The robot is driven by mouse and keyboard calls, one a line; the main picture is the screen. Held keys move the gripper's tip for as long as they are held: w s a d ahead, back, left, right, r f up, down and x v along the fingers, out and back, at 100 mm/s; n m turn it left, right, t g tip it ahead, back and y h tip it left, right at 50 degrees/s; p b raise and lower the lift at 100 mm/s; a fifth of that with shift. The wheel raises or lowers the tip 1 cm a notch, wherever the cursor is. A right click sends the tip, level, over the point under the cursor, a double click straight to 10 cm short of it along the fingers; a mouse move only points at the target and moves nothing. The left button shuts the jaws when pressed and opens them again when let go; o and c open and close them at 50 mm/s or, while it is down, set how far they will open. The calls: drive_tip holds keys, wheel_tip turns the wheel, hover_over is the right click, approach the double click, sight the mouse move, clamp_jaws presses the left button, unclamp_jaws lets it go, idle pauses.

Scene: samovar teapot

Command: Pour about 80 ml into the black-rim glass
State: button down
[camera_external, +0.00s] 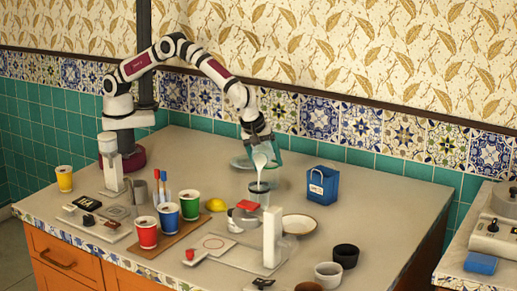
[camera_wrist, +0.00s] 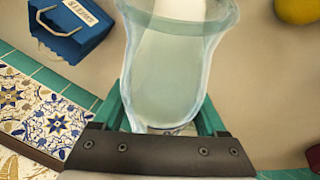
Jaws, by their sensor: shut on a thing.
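My gripper (camera_external: 268,147) has teal fingers and is shut on a clear glass vessel (camera_external: 262,155) above the middle of the table. The vessel is tilted, and a pale stream falls from it to the black-rim glass (camera_external: 259,191) below. How much is in that glass cannot be told. In the wrist view the clear vessel (camera_wrist: 170,75) fills the middle, between the teal fingers (camera_wrist: 168,115) of my gripper. It holds pale, see-through liquid. The black-rim glass cannot be made out in the wrist view.
A blue bag-like box (camera_external: 322,185) stands to the right. A white plate (camera_external: 299,225), a tall white block (camera_external: 272,237) and a yellow lemon (camera_external: 216,205) are nearby. Red, blue and green cups stand on a wooden board (camera_external: 174,238). Dark and pale bowls stand at front right.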

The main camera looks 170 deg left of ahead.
drive_tip(key=shift+s, duration=0.25)
drive_tip(key=shift+s+a+f, duration=0.1)
drive_tip(key=shift+s, duration=0.05)
drive_tip(key=shift+s+f+g, duration=0.1)
drive_tip(key=shift+f+g, duration=0.3)
drive_tip(key=shift+g, duration=0.1)
idle(1.0)
idle(0.8)
drive_tip(key=shift+s+r+t+h, duration=0.2)
drive_tip(key=shift+r+t+h, duration=0.1)
drive_tip(key=shift+r+t, duration=0.75)
drive_tip(key=shift+w+f+t+h, duration=0.1)
drive_tip(key=shift+w+t+h, duration=0.25)
drive_tip(key=shift+t, duration=0.5)
drive_tip(key=shift+n, duration=0.3)
